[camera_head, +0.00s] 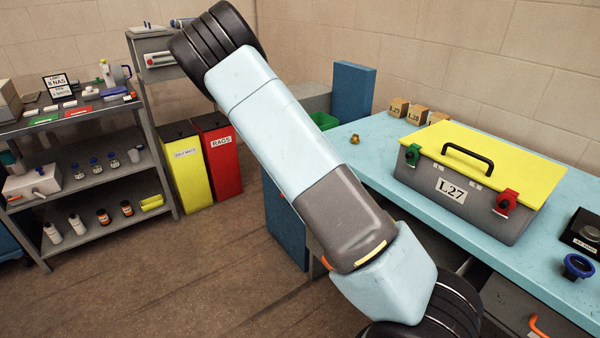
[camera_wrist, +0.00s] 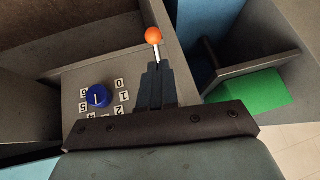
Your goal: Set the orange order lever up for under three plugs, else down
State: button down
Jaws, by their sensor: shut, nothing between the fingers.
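The orange order lever (camera_wrist: 153,36) shows in the wrist view as an orange ball on a thin metal stem. It stands at a grey panel, with the ball toward the top of the picture. My gripper (camera_wrist: 155,68) is shut and empty, its dark fingers just below the stem in the picture. The fingertips hide the foot of the stem, and I cannot tell whether they touch it. A blue knob (camera_wrist: 97,96) with number labels around it sits left of the fingers. My gripper is out of sight in the head view. I cannot make out any plugs for certain.
The blue bench carries a yellow-lidded box (camera_head: 484,166) marked L27, small wooden blocks (camera_head: 417,114) and a blue ring-shaped part (camera_head: 577,266). A grey shelf rack (camera_head: 95,172) stands left, beside yellow (camera_head: 187,168) and red (camera_head: 219,158) bins. A green surface (camera_wrist: 250,97) lies right of the lever.

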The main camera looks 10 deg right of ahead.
jog(key=shift+r, duration=0.15)
jog(key=shift+r, duration=0.65)
jog(key=shift+s, duration=0.1)
jog(key=s+a+r, duration=0.2)
jog(key=s+a, duration=0.5)
jog(key=a, duration=0.4)
jog(key=shift+s+a+r, duration=0.2)
jog(key=shift+s+r, duration=0.05)
jog(key=shift+d+r, duration=0.1)
